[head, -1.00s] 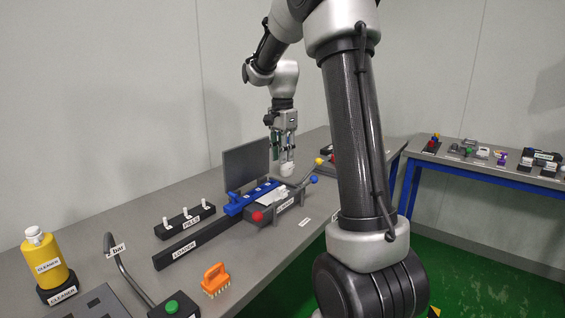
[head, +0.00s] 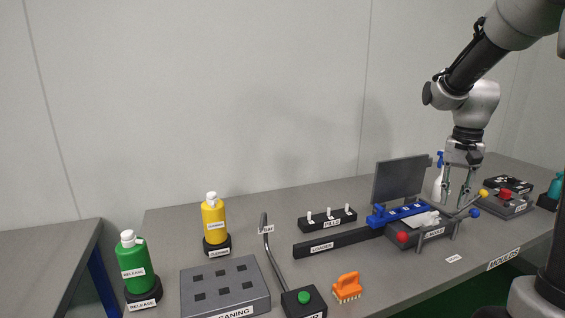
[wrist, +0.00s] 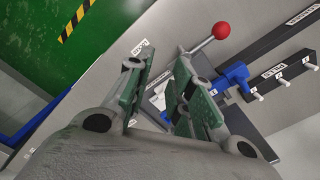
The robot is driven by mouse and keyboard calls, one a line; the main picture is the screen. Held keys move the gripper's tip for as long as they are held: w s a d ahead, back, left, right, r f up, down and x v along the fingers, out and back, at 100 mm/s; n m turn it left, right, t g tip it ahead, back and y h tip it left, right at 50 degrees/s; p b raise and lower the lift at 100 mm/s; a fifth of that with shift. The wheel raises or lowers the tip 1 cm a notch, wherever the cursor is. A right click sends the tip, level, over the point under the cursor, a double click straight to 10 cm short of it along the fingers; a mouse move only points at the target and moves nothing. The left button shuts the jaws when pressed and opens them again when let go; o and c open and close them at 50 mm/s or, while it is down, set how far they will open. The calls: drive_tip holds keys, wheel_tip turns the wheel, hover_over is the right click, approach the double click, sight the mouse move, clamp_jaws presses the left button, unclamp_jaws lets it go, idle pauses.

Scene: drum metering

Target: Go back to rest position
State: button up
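My gripper (head: 455,204) hangs pointing down over the table, at the right of the head view. Its two green-padded fingers are apart and I see nothing held between them. The wrist view also shows my gripper (wrist: 160,68) with a gap between the fingers. In the head view it is above and behind the grey device (head: 432,233) with red, blue and yellow ball knobs. Whether the fingertips touch anything is hard to tell, but they look clear.
The table (head: 300,205) carries a blue slide (head: 400,213), a dark upright panel (head: 401,180), a pills rack (head: 328,220), an orange brush (head: 347,287), a yellow bottle (head: 213,222), a grey cleaning block (head: 225,285) and a bent pipe (head: 272,255). A green bottle (head: 134,262) stands at left.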

drive_tip(key=s+a+r+n+t, duration=0.2)
drive_tip(key=s+a+n, duration=0.1)
drive_tip(key=s, duration=0.6)
drive_tip(key=s+a+r+n+t, duration=0.2)
drive_tip(key=s+a+r+n, duration=0.1)
drive_tip(key=s, duration=0.7)
drive_tip(key=shift+s+a+r+n+t, duration=0.25)
drive_tip(key=shift+r+n+t, duration=0.15)
drive_tip(key=shift+n, duration=0.3)
